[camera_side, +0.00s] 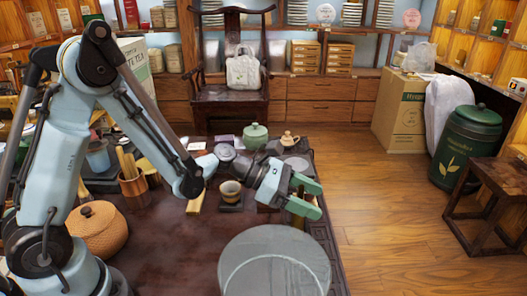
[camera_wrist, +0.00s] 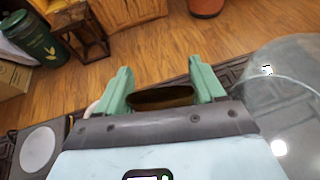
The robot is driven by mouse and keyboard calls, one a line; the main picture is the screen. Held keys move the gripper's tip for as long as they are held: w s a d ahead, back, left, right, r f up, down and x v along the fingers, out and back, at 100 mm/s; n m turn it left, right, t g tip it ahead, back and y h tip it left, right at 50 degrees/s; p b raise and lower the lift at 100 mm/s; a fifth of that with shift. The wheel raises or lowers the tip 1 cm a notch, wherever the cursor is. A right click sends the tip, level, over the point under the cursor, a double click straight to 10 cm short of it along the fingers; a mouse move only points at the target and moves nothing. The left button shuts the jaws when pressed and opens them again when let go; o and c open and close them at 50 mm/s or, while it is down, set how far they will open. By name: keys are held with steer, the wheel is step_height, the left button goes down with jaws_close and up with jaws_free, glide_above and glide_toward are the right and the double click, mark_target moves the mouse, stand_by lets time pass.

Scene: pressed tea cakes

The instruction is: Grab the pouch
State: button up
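My gripper (camera_side: 308,197) has two green fingers and is over the right edge of the dark tea table, to the right of the small cup. In the wrist view its fingers (camera_wrist: 161,85) stand wide apart. A dark brown oval thing (camera_wrist: 161,97), which may be the top of the pouch, lies between them and spans nearly the whole gap. In the side view a narrow brown part of it (camera_side: 297,212) shows by the fingers, the rest hidden. I cannot tell whether both fingers touch it.
A clear round glass-like thing (camera_side: 274,262) stands near, at the front of the table. A cup (camera_side: 230,191), a green lidded pot (camera_side: 255,136) and a small teapot (camera_side: 289,139) stand behind and left.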

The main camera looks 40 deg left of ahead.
steer(key=c, duration=0.8)
steer(key=shift+r, duration=0.1)
